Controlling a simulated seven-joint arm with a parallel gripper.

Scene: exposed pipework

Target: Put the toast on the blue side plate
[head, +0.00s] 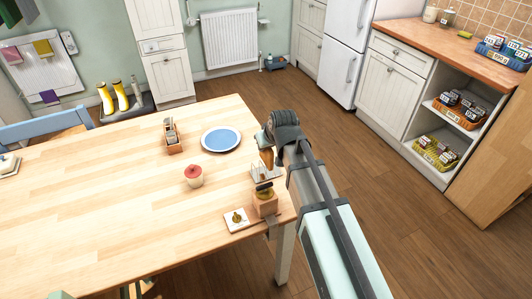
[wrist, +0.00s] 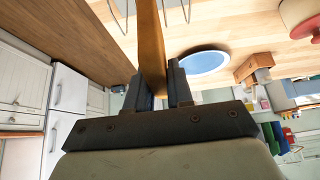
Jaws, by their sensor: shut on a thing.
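The toast (wrist: 151,40) is a brown slice seen edge-on in the wrist view. My gripper (wrist: 162,85) is shut on it, one finger on each side. In the head view the toast (head: 267,158) shows below my gripper (head: 266,143), at the table's right edge. A wire toast rack (head: 264,174) stands just below; its wires show on both sides of the toast in the wrist view. I cannot tell whether the toast is clear of the rack. The blue side plate (head: 221,138) with a pale rim lies empty, left of my gripper; the wrist view shows it too (wrist: 204,62).
A wooden caddy (head: 173,138) stands left of the plate, and a red-topped pot (head: 194,176) nearer the middle. A wooden block with dark items (head: 265,203) and a small white tile (head: 237,220) sit at the near right. The table (head: 110,190) is clear between the rack and plate.

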